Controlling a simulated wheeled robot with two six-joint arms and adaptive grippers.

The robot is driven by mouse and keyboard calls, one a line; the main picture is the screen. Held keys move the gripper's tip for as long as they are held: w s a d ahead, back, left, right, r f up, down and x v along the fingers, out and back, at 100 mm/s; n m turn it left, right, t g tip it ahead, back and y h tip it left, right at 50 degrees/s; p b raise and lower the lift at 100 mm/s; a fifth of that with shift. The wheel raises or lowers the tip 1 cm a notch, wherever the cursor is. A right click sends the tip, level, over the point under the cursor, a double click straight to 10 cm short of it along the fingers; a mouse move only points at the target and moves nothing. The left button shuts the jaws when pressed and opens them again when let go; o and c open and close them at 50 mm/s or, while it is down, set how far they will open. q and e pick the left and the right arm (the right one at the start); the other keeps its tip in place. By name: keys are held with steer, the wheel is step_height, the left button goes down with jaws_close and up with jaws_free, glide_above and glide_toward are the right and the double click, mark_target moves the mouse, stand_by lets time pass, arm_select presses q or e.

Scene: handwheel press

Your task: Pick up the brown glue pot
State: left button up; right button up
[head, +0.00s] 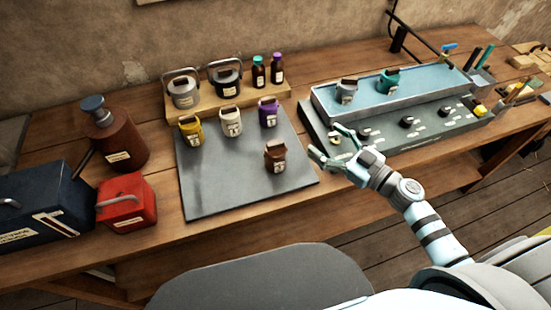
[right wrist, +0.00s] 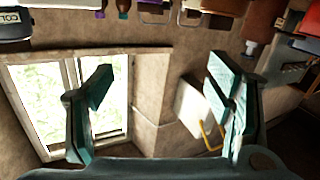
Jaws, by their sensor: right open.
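The brown glue pot (head: 275,157) stands upright at the right front of the dark grey mat (head: 210,185) in the head view, with a pale label on its front. My right gripper (head: 328,146) is open and empty, to the right of the brown pot and apart from it, by the mat's right edge. In the right wrist view its two fingers (right wrist: 160,88) are spread with nothing between them. The brown pot cannot be picked out in that view. My left gripper is not in view.
Yellow (head: 190,130), cream (head: 231,121) and purple (head: 268,112) pots stand behind the brown one on the mat. A control unit with a blue-topped bath (head: 425,87) stands right of the mat. A red box (head: 127,203) and a brown canister (head: 117,140) stand left.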

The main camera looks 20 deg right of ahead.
mark_target(285, 151)
step_height(285, 151, down, 4)
steer(key=s+a+n+g+y, duration=0.2)
steer(key=g+y, duration=0.1)
steer(key=g, duration=0.2)
steer(key=x, duration=0.6)
steer(key=b+x, duration=0.1)
steer(key=x, duration=0.6)
steer(key=shift+s+a+r, duration=0.1)
steer(key=shift+a+r, duration=0.1)
steer(key=shift+a, duration=0.2)
steer(key=shift+d, duration=0.1)
jaws_close()
